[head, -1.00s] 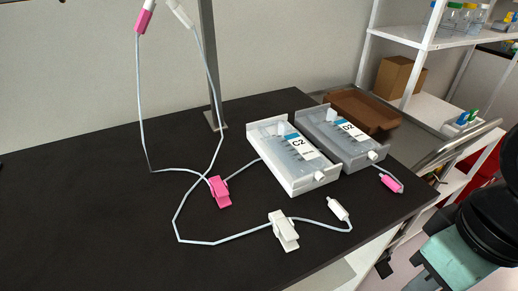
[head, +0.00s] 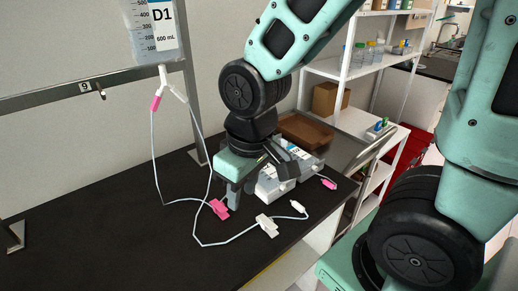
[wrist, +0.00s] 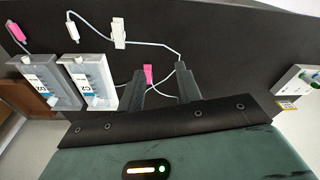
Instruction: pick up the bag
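A clear bag marked D1 (head: 155,32) hangs at the top left of the head view, with a pink-and-white connector and thin tubing below. Two other bags lie in trays on the dark table: C2 (wrist: 94,88) in a white tray and D2 (wrist: 45,88) in a grey one. In the head view my arm partly hides the C2 tray (head: 272,188) and the D2 tray (head: 312,168). My gripper (head: 241,194) points down over the table, beside the C2 tray. In the wrist view its fingers (wrist: 160,88) are apart, with no bag between them.
A pink clamp (head: 219,208) and a white clamp (head: 267,225) lie on the tubing near my gripper. A metal stand (head: 194,100) rises behind. A brown tray (head: 303,131) and white shelves (head: 345,75) are to the right.

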